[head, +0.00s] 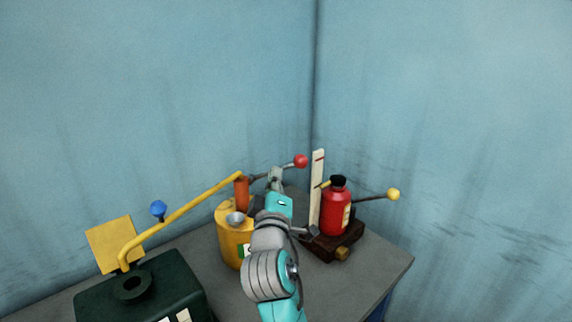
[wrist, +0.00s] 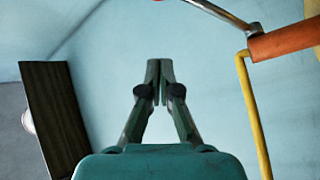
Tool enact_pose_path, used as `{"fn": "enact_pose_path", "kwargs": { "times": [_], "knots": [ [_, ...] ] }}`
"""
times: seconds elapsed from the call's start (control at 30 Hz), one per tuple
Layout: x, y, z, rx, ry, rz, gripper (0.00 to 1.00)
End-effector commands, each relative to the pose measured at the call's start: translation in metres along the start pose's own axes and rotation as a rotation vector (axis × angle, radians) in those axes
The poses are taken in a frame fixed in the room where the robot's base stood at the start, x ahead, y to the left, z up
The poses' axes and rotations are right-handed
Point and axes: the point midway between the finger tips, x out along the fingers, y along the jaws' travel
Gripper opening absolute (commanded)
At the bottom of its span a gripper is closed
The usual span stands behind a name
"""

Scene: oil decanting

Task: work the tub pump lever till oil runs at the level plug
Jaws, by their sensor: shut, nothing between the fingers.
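The yellow tub (head: 228,254) stands left of my arm, partly hidden by it. Its orange pump column (head: 241,193) rises from the top. A grey lever with a red knob (head: 300,161) slants up to the right from the column. In the wrist view the steel lever (wrist: 225,15) leaves the orange column (wrist: 285,42) and runs off the top edge. My gripper (head: 275,172) is close to the lever; in the wrist view its fingers (wrist: 160,65) are together, empty and apart from the lever. I cannot make out a level plug or running oil.
A yellow pipe (head: 180,213) runs from the column to a dark green housing (head: 150,280) with a top opening. A blue knob (head: 158,209) and yellow card (head: 115,244) stand behind it. A red bottle (head: 336,212), white strip (head: 317,190) and yellow-knobbed rod (head: 393,194) crowd the right.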

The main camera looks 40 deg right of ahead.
Motion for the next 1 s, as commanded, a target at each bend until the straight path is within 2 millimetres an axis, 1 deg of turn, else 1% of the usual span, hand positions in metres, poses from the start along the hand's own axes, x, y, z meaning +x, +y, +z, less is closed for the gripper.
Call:
{"fn": "enact_pose_path", "kwargs": {
  "times": [0.17, 0.4, 0.67, 0.8, 1.0],
  "knots": [
    [0.019, 0.001, 0.000, 0.000, -0.001, 0.002, 0.00],
    [0.061, 0.000, 0.000, 0.000, -0.001, 0.001, 0.00],
    [0.099, 0.001, 0.000, 0.000, 0.000, 0.001, 0.00],
    [0.092, -0.001, 0.018, -0.001, -0.001, -0.001, 0.00],
    [0.086, 0.000, 0.033, 0.000, 0.001, 0.000, 0.00]
  ]
}}
